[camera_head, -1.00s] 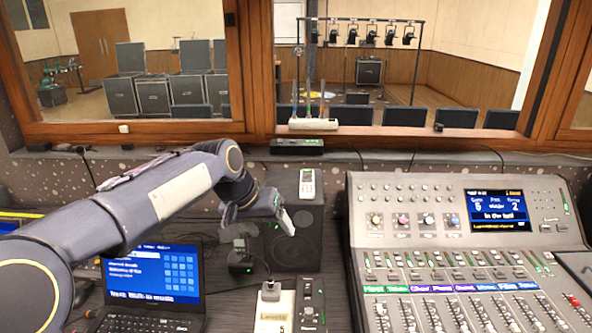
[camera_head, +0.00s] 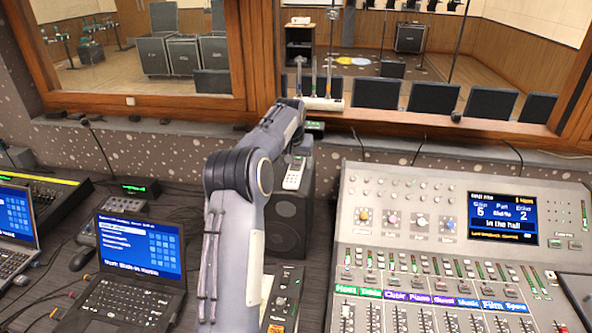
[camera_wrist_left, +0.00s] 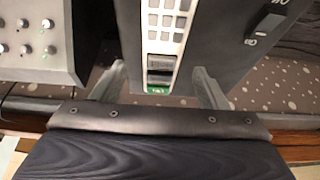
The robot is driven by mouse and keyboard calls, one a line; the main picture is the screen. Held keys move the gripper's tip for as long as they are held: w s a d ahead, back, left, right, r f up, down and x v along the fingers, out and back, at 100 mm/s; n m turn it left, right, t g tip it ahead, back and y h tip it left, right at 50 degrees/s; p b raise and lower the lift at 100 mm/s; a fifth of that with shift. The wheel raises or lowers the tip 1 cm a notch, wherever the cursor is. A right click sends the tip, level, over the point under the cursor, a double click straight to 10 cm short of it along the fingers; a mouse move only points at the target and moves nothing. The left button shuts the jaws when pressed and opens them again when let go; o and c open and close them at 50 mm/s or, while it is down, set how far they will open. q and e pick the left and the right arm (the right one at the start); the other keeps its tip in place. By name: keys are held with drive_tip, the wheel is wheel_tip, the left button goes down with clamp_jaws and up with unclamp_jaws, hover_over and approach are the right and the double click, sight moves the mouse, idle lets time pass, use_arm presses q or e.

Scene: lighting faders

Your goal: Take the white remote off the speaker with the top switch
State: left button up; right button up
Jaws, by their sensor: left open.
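The white remote (camera_head: 294,173) lies on top of the black speaker (camera_head: 288,222), which stands left of the mixing desk. In the left wrist view the remote (camera_wrist_left: 165,35) shows its pale keys, a dark window and a green patch at its near end. The speaker top (camera_wrist_left: 222,45) beside it carries a black switch (camera_wrist_left: 267,24) with an "On" mark. My left gripper (camera_wrist_left: 160,78) is open, one finger on each side of the remote's near end, with gaps; contact does not show. In the head view its fingertips are hidden by the arm. My right gripper is out of view.
The mixing desk (camera_head: 430,250) stands right of the speaker. A laptop (camera_head: 135,265) is open at left. A window sill (camera_head: 330,104) with a white fixture runs behind. A black device (camera_head: 285,300) lies in front of the speaker, beside my left arm.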

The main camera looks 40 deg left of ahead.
sight(295, 171)
use_arm(q)
drive_tip(key=shift+x, duration=1.4)
drive_tip(key=shift+s, duration=0.2)
drive_tip(key=c, duration=1.1)
drive_tip(key=shift+c, duration=0.3)
drive_tip(key=shift+r, duration=0.1)
